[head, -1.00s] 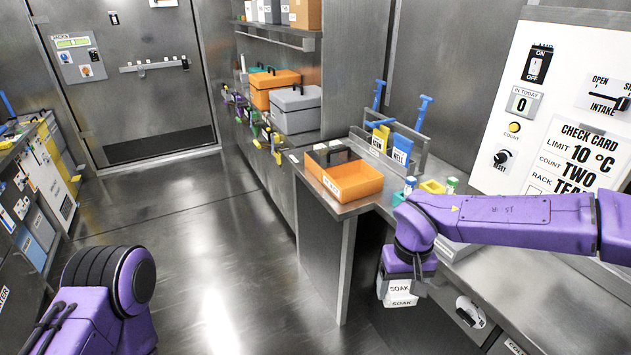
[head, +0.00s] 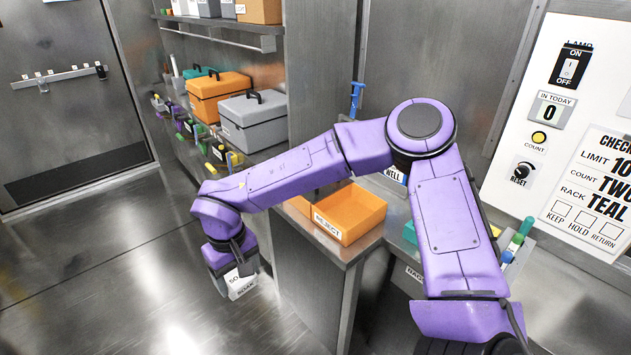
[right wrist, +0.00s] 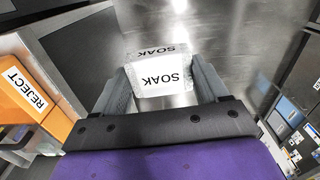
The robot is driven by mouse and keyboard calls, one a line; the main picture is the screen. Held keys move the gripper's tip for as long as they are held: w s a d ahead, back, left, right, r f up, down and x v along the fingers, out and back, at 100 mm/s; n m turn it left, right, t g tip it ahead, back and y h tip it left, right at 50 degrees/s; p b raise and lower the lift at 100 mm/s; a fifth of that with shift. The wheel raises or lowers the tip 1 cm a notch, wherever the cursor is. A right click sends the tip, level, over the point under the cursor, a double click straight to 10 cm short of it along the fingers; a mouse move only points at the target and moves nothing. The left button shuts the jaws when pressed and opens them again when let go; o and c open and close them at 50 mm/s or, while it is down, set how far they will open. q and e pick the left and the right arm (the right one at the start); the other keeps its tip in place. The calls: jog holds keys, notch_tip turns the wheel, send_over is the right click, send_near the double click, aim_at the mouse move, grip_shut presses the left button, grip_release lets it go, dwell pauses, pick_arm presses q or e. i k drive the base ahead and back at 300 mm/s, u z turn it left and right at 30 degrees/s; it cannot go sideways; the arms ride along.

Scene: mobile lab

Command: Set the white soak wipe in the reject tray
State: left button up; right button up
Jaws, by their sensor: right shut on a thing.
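The white soak wipe (head: 241,284) is a small white block marked SOAK. My right gripper (head: 232,278) is shut on it and holds it in the air over the floor, left of the counter's end. In the right wrist view the wipe (right wrist: 161,75) sits between the two grey fingers of the gripper (right wrist: 160,85). The reject tray (head: 352,212) is an orange open tray labelled REJECT on the counter's end, right of the gripper. The tray also shows at the left of the right wrist view (right wrist: 25,95). My left gripper is not in view.
The counter (head: 313,262) carries the tray near its left end; my arm covers much of the counter. An orange case (head: 219,95) and a grey case (head: 254,121) stand on a shelf behind. A white panel (head: 575,110) with switches is at the right. The floor at left is clear.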

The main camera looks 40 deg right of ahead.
aim_at(349, 218)
jog(key=z, duration=0.2)
jog(key=i, duration=0.8)
jog(key=z, duration=0.5)
